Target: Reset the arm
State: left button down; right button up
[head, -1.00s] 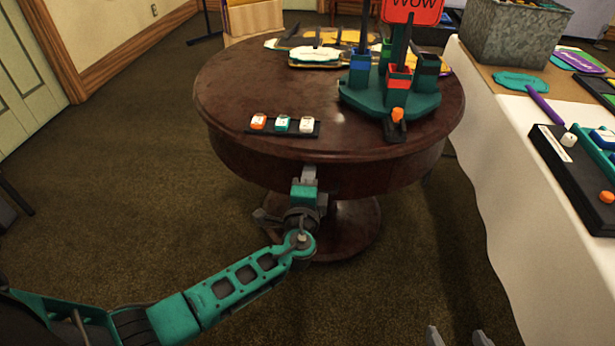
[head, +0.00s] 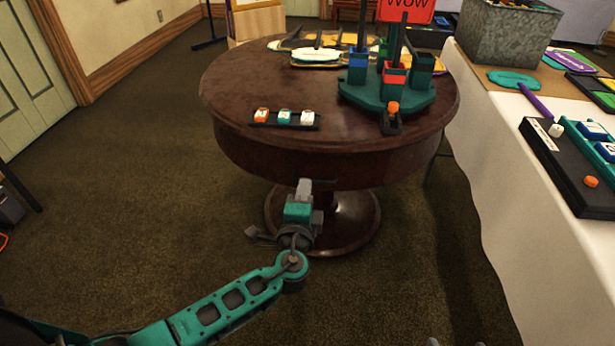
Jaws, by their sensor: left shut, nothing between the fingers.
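My left arm comes in from the lower left in teal and grey. Its left gripper (head: 303,188) is shut and empty, in front of the round table's side and below its top edge. Only the tips of my right gripper (head: 455,343) show at the bottom edge, too little to tell its state. The round dark wood table (head: 240,93) stands on a pedestal ahead of me.
On the round table are a black strip with three buttons (head: 284,118), a teal stand with coloured holders (head: 385,90) and a red sign (head: 408,10). A white-clothed table (head: 500,190) with a metal bin (head: 500,35) stands at right.

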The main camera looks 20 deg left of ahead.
pick_arm(q)
jog(key=s+d+f+n+g+h, duration=0.2)
jog(key=s+f+n+g, duration=0.15)
jog(key=s, duration=0.35)
jog(key=s+d+f+n+g+h, duration=0.1)
jog(key=s+f+n+g+h, duration=0.1)
jog(key=s+f+n, duration=0.3)
jog(key=s+d+r+n+h, duration=0.4)
jog(key=s, duration=0.4)
jog(key=s+a+r+g+y+p, duration=0.1)
jog(key=a+r+p, duration=0.2)
jog(key=r+p, duration=0.8)
jog(key=p, duration=0.6)
jog(key=shift+s+a+r+p, duration=0.15)
jog(key=shift+a+r+p, duration=0.1)
jog(key=shift+p, duration=0.15)
pick_arm(e)
jog(key=s+d+r+h, duration=0.1)
jog(key=d+r, duration=0.2)
jog(key=r, duration=0.9)
jog(key=shift+s+d+r, duration=0.15)
jog(key=shift+s+d, duration=0.15)
jog(key=shift+d, duration=0.05)
